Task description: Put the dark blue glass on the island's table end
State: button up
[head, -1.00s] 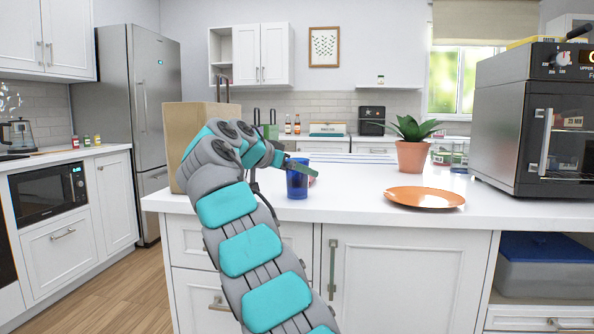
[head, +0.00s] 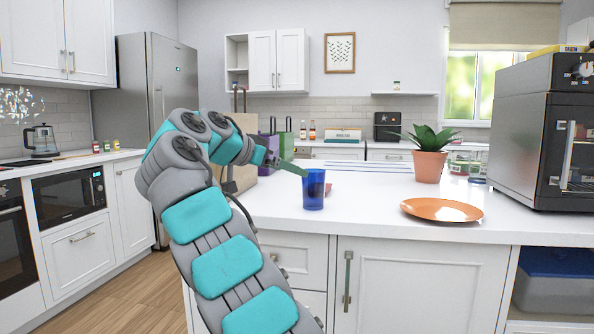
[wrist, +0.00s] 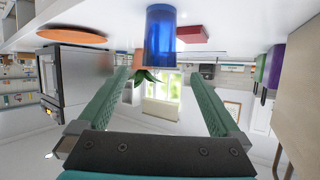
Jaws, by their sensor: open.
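The dark blue glass (head: 314,192) stands upright on the white island top (head: 360,222), near its front edge. My gripper (head: 297,168) is just left of the glass in the head view, its visible finger reaching to the glass's upper left side. In the upside-down wrist view, the glass (wrist: 163,38) lies beyond and between the two spread green fingers (wrist: 158,75). The gripper is open and holds nothing. Contact between finger and glass cannot be told. I cannot tell which part of the island is its table end.
An orange plate (head: 441,210) and a potted plant (head: 430,165) are right of the glass, with a toaster oven (head: 545,130) at far right. A red object (wrist: 205,33) lies behind the glass. Paper bags (head: 244,150) stand behind my arm. Counter between glass and plate is clear.

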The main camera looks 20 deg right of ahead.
jog(key=shift+s+a+r, duration=0.2)
jog(key=shift+a, duration=0.25)
jog(key=s+d+f+n+g+y, duration=0.2)
jog(key=s+f+n+y, duration=0.15)
jog(key=s+f, duration=0.5)
jog(key=s+d+f+n+g+y, duration=0.2)
jog(key=s+d+f+n, duration=0.15)
jog(key=s+f, duration=0.55)
jog(key=s+a+f+n+g+y, duration=0.1)
jog(key=s+a+f, duration=0.4)
jog(key=s, duration=0.5)
jog(key=s+a+f+n+g+y, duration=0.1)
jog(key=s+a+f+n+y, duration=0.2)
jog(key=s+f, duration=0.7)
jog(key=s+a+f+n+g+y, duration=0.1)
jog(key=s+a+f+n+y, duration=0.2)
jog(key=s+a+f, duration=0.4)
jog(key=s, duration=0.3)
jog(key=shift+a+f, duration=0.35)
jog(key=shift+a, duration=0.05)
